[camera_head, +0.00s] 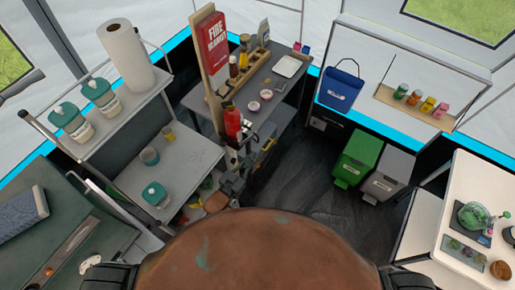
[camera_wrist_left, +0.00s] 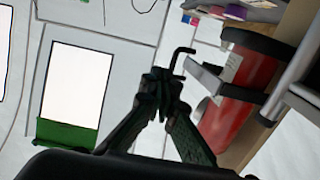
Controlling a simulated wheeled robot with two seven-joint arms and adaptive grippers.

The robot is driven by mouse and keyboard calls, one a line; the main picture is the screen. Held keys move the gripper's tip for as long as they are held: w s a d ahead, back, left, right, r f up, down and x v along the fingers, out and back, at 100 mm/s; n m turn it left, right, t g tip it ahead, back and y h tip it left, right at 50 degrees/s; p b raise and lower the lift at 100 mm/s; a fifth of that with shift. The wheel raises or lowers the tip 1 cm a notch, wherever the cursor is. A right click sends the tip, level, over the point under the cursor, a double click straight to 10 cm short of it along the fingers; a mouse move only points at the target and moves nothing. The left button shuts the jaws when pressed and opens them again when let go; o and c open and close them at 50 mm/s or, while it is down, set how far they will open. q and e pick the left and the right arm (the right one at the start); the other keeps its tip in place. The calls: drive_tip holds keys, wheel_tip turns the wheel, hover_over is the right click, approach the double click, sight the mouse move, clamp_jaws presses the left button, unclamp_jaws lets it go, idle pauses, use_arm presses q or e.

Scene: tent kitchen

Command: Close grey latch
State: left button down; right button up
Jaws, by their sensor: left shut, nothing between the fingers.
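I cannot make out for certain which part is the grey latch. In the left wrist view, the dark fingertips of my left gripper (camera_wrist_left: 160,85) meet, with nothing between them. A thin dark bent rod (camera_wrist_left: 182,54) shows just beyond the fingertips; I cannot tell whether they touch it. A red cylinder with dark straps (camera_wrist_left: 226,122) is to their right. In the head view, my left gripper (camera_head: 234,158) is small and partly lost among clutter, just below the red fire extinguisher (camera_head: 232,124). My right gripper is out of view.
A red sign board (camera_head: 212,43) stands behind the extinguisher. A shelf cart (camera_head: 190,165) with jars is on the left. A green bin (camera_head: 357,158) and a grey bin (camera_head: 391,165) stand to the right. Dark floor (camera_head: 305,180) between is clear. A white table (camera_head: 470,180) is at far right.

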use_arm(q)
drive_tip(key=s+d+m+t+y+b, duration=0.25)
drive_tip(key=s+m+y+b, duration=0.4)
drive_tip(key=m+b, duration=0.7)
drive_tip(key=w+h+p, duration=0.2)
drive_tip(key=w, duration=0.9)
drive_tip(key=shift+w+d+f+m+g, duration=0.2)
drive_tip(key=shift+w+m+g, duration=0.15)
drive_tip(key=shift+w+m, duration=0.1)
